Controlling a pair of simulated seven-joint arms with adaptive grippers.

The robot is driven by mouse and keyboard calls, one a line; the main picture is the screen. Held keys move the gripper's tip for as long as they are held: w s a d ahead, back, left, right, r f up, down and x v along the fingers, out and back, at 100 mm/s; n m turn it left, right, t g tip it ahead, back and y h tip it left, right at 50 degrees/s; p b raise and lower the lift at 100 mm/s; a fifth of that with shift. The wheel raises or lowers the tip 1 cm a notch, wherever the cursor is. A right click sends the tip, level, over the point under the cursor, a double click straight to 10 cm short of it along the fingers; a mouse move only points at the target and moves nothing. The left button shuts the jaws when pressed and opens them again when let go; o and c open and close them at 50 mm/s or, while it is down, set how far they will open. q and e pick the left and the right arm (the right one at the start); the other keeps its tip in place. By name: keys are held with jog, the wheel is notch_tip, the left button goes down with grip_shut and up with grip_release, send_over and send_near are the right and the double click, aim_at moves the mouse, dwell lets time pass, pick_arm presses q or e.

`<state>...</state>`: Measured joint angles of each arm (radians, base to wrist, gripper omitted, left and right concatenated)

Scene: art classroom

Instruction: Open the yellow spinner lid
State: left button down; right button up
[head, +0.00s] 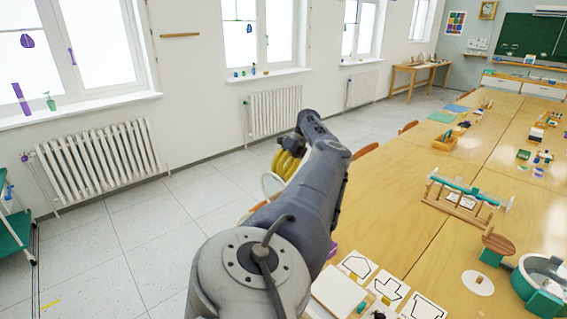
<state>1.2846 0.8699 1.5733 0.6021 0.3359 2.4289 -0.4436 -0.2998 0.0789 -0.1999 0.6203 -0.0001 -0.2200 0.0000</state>
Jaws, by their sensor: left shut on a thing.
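A yellow ribbed thing (287,164), which looks like the yellow spinner lid, shows just left of my left wrist in the middle of the head view. Most of it is hidden by my arm. A pale round disc or rim (271,186) shows just below it; I cannot tell whether it is part of the spinner. My left gripper (297,152) is at the yellow lid and shut on it, with its fingertips mostly hidden behind my own arm. I cannot tell whether the lid is tilted. My right gripper is not in view.
The long wooden table (400,185) runs along the right. On it are shape cards (388,285), a wooden rack with a teal roller (464,195), a teal round tub (545,272) and a white disc (478,283). Open floor (150,230) lies to the left.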

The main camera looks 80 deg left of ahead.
pick_arm(q)
jog(key=shift+w+d+f, duration=0.1)
jog(key=shift+w+f, duration=0.1)
jog(key=shift+w, duration=0.05)
jog(key=c, duration=1.5)
grip_release()
jog(key=shift+s+r, duration=0.1)
jog(key=shift+r, duration=5)
